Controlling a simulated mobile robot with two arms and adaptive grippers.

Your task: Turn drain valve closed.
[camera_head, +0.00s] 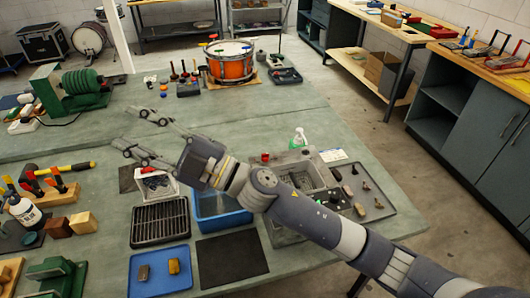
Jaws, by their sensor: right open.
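My right gripper (130,128) reaches in from the right and points left over the bench. Its two fingers are spread apart with nothing between them. A grey basin unit (327,160) stands on the bench under and behind my right arm, to the right of the gripper. A small red part (265,157) shows at the basin's back left; I cannot tell whether it is the drain valve. No drain valve or its handle position can be made out clearly. My arm hides part of the basin's front. My left gripper is not in view.
A blue bin (222,220), a black rack (160,222), a blue tray (137,286) and a dark mat (231,261) lie below my arm. A green spray bottle (299,138) stands behind the basin. An orange drum (231,68) stands farther back. The bench's middle is mostly clear.

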